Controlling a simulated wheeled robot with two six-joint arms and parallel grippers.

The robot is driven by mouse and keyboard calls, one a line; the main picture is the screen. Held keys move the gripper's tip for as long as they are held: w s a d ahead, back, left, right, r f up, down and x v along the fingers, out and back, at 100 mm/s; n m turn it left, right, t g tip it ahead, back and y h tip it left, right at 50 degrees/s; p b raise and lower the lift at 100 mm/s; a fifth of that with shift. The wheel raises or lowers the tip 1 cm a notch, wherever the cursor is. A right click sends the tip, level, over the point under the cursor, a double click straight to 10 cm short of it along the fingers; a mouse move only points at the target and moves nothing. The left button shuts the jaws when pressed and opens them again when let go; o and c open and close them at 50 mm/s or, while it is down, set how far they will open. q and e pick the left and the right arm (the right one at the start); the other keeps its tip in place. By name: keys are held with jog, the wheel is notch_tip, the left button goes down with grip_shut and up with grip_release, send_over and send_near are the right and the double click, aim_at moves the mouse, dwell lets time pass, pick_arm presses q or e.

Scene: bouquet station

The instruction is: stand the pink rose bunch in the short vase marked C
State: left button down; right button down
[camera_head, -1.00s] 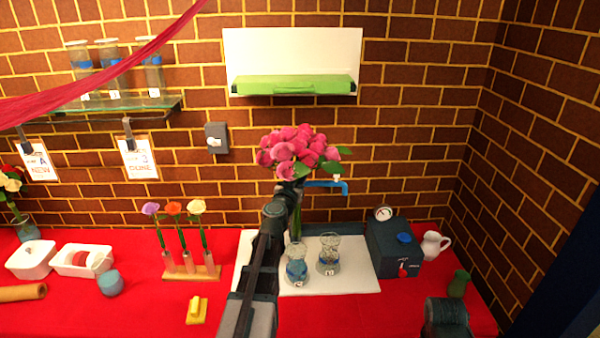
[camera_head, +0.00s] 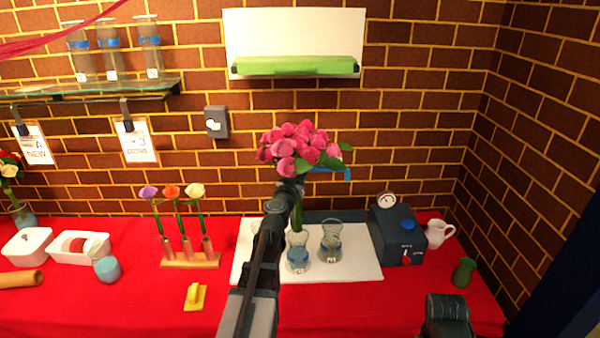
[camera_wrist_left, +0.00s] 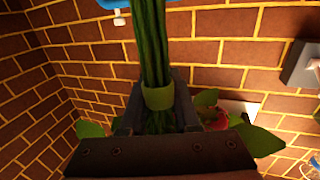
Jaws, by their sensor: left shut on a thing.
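The pink rose bunch (camera_head: 303,147) is upright in the head view, blooms up and green stems down. My left gripper (camera_head: 290,188) is shut on its stems below the blooms. In the left wrist view the stems (camera_wrist_left: 155,40), with a green band (camera_wrist_left: 159,97), pass between the fingers of my left gripper (camera_wrist_left: 158,108). The short clear vase marked C (camera_head: 299,262) stands on a white mat (camera_head: 362,262). The stem ends meet the vase's mouth in the head view; I cannot tell whether they are inside.
Another clear vase (camera_head: 331,244) stands just right of vase C. A dark box with a gauge (camera_head: 398,236) and a white jug (camera_head: 438,233) are farther right. A wooden rack with single flowers (camera_head: 190,259) and a yellow block (camera_head: 195,297) are left of the mat.

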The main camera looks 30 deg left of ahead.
pick_arm(q)
jog(key=shift+f+b, duration=7.5)
jog(key=shift+f, duration=0.25)
jog(key=shift+f+b, duration=0.55)
jog(key=c, duration=0.6)
grip_release()
jog(key=shift+o, duration=0.2)
